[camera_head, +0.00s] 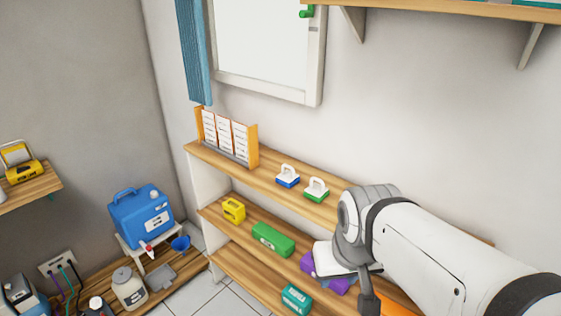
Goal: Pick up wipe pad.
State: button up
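Two pads with white handles sit on the top shelf and look like wipe pads: one with a blue base (287,176) and, to its right, one with a green base (316,190). Both stand upright and apart. I cannot tell which one the task means. My white and grey arm comes in from the lower right, in front of the shelves, with its wrist below and right of the pads. My gripper (368,294) points downward, apart from both pads; its fingers are not clear, so I cannot tell whether it is open. A white flat piece (328,259) shows beside my wrist.
The wooden shelf unit (222,161) holds a card rack (226,137), a yellow box (233,209), a green box (273,239), a purple item (307,264) and a teal box (296,298). A wall shelf (460,8) is above. A blue canister (141,212) stands left.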

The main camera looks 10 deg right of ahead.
aim_at(288, 178)
jog(key=z, duration=3.6)
jog(key=k, duration=1.95)
jog(key=u, duration=1.5)
jog(key=i, duration=1.05)
jog(key=u, duration=0.05)
